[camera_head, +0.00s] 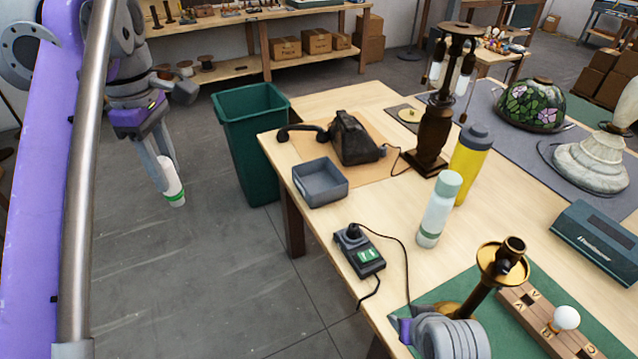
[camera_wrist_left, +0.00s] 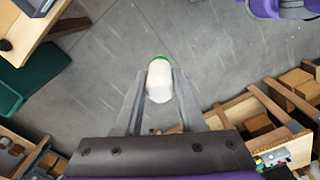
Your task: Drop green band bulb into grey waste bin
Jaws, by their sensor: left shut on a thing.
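My left gripper (camera_head: 165,176) is shut on the green band bulb (camera_head: 174,191), a white bulb with a green ring near its lower end. It holds the bulb over open floor, left of the table and apart from any bin. In the left wrist view the bulb (camera_wrist_left: 159,82) sits between the fingers of the left gripper (camera_wrist_left: 160,88), green end pointing away. The grey waste bin (camera_head: 322,190) is a small open box on the table's near left corner and looks empty. My right gripper's fingers are not seen.
A tall dark green bin (camera_head: 250,150) stands on the floor between the bulb and the table (camera_head: 400,245). A black telephone (camera_head: 355,140), a tester (camera_head: 360,252), bottles (camera_head: 438,210) and lamp parts crowd the table. Shelves (camera_head: 235,70) stand behind.

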